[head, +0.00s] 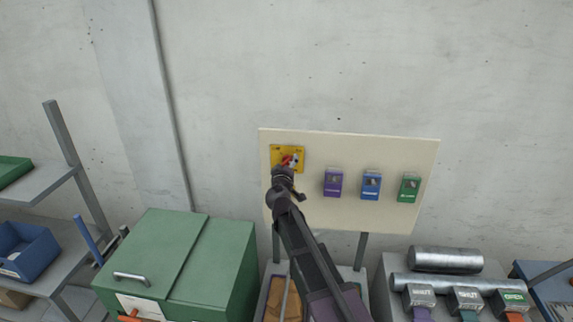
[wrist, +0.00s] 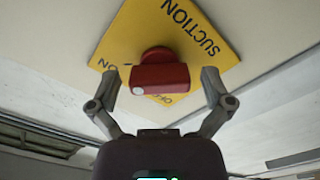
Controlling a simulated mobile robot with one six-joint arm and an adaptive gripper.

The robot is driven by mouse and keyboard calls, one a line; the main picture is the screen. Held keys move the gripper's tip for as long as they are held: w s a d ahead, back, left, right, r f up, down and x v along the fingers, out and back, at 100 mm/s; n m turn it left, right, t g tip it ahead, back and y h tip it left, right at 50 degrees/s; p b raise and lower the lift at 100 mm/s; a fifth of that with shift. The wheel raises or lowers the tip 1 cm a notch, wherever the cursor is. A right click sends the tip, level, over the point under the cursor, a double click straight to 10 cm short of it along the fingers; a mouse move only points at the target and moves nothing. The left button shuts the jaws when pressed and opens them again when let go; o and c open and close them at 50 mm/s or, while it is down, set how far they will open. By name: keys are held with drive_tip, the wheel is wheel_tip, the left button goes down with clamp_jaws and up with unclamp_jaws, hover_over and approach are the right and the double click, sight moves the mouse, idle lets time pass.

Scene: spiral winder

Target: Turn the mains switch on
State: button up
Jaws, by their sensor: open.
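A red rotary switch (wrist: 160,75) sits on a yellow plate (wrist: 195,30) in the wrist view. The plate is lettered SUCTION, with ON and OFF marks partly showing; I see no word "mains". The switch's handle lies crosswise between my fingers, with a white mark near its left end. My gripper (wrist: 160,82) is open, one finger on each side of the handle, with gaps showing. In the head view the yellow plate (head: 278,153) is at the board's upper left. My gripper (head: 287,170) is in front of it and partly hides the red switch (head: 287,159).
The cream board (head: 350,215) also carries a purple box (head: 333,183), a blue box (head: 371,185) and a green box (head: 409,188). A green cabinet (head: 180,255) stands lower left, and metal rollers (head: 445,260) lie lower right. A concrete wall is behind.

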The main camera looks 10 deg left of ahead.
drive_tip(key=s, duration=1.2)
idle(0.3)
drive_tip(key=s+d+f+m+g+h+b, duration=0.1)
drive_tip(key=d+f+m+g+h+b, duration=0.25)
drive_tip(key=d+f, duration=0.55)
drive_tip(key=s+d+f+m+g+h+b, duration=0.2)
drive_tip(key=d+f+m+g+h, duration=0.25)
drive_tip(key=d, duration=0.75)
drive_tip(key=s+d+f+g+y+b, duration=0.3)
drive_tip(key=s+d+f+g+y, duration=0.1)
drive_tip(key=s+f, duration=0.3)
drive_tip(key=s+d+f+g+y+b, duration=0.3)
drive_tip(key=s+f+g, duration=0.3)
drive_tip(key=s+f, duration=0.2)
drive_tip(key=shift+s+d+f+m+y, duration=0.2)
drive_tip(key=shift+d+f+m+y, duration=0.25)
drive_tip(key=shift+f, duration=0.3)
